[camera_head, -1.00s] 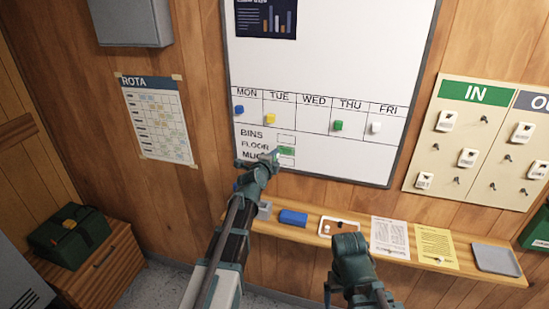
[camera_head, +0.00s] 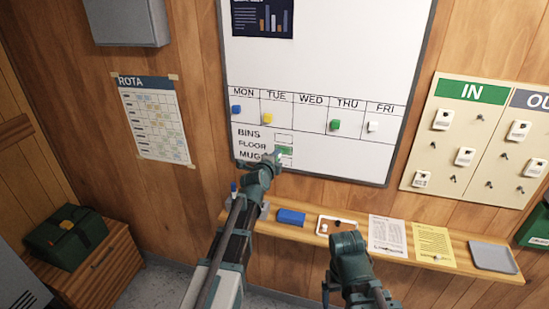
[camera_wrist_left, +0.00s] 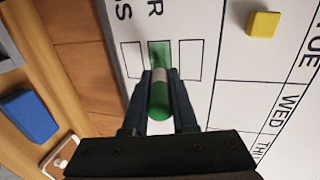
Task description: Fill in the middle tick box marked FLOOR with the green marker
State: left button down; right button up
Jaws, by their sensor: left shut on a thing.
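The whiteboard (camera_head: 330,60) carries a column of three tick boxes beside the words BINS, FLOOR and MUGS. The middle box, FLOOR (camera_head: 286,149), shows green, and it also shows green in the left wrist view (camera_wrist_left: 160,50). The BINS box (camera_head: 284,134) is white. My left gripper (camera_head: 277,156) is at the board by the lower boxes, shut on the green marker (camera_wrist_left: 159,98). The marker's far end points at the green box; the fingers flank it, and its tip contact is hard to make out.
Coloured magnets sit under the weekdays. An IN board (camera_head: 470,140) hangs at right.

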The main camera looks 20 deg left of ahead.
pick_arm(q)
jog(key=shift+d, duration=0.2)
jog(key=shift+d, duration=0.45)
dwell(0.3)
jog(key=shift+d, duration=0.5)
dwell(0.5)
dwell(0.6)
jog(key=shift+a, duration=0.5)
